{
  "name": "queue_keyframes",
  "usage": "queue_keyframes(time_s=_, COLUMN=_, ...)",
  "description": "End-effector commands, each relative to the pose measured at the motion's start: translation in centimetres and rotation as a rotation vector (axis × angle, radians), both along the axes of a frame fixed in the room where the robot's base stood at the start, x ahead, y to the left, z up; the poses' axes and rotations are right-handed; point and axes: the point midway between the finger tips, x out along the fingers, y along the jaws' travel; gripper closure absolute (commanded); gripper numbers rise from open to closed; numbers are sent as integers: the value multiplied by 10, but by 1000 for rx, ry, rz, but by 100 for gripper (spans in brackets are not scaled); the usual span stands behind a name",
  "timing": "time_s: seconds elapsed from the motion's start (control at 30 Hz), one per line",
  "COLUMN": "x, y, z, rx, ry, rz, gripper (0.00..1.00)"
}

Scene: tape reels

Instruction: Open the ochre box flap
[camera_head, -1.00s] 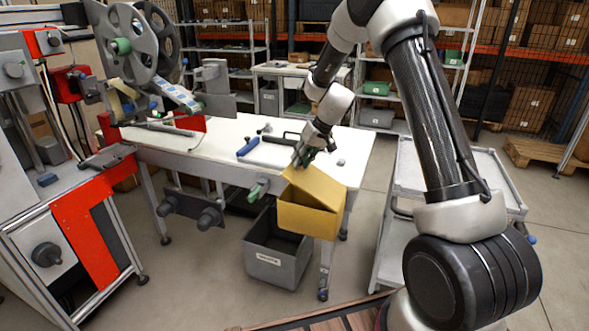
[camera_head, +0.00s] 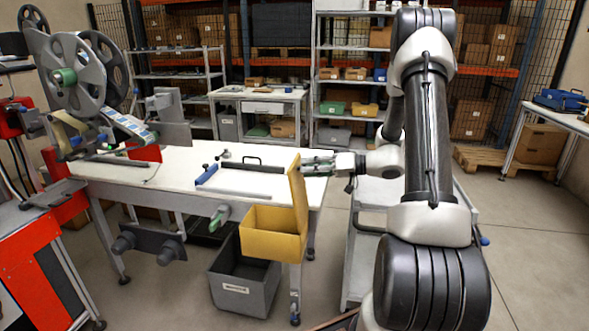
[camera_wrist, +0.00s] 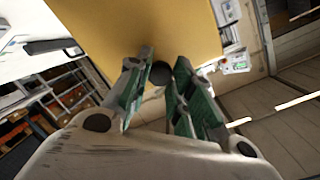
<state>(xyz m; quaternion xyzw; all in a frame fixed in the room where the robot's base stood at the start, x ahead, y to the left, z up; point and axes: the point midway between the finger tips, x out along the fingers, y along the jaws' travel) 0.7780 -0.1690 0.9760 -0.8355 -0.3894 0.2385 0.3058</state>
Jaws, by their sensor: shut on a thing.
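The ochre box (camera_head: 270,243) sits at the front right edge of the white table, with its inside showing from above. Its ochre flap (camera_head: 297,193) stands about upright along the right side of the box. My gripper (camera_head: 316,166) is on the right of the flap, near its upper part. In the wrist view, the flap (camera_wrist: 150,30) fills the top middle. There the green-padded fingers of my gripper (camera_wrist: 158,92) are closed around a dark round knob (camera_wrist: 160,73) on the flap's face.
A grey bin (camera_head: 226,288) stands on the floor below the box. A blue-handled tool (camera_head: 207,174) and a dark handle lie on the white table (camera_head: 175,180). A grey cart (camera_head: 364,235) stands to the right, partly behind my arm. Reels (camera_head: 75,72) stand at the left.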

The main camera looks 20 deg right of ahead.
Motion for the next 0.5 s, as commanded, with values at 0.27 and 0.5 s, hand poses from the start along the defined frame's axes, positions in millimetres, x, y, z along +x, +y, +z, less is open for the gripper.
queue_keyframes(time_s=0.27, x=-22, y=-29, z=-7, rx=20, ry=-12, rz=0, gripper=100)
queue_keyframes(time_s=0.5, x=-31, y=-42, z=-13, rx=17, ry=-6, rz=1, gripper=100)
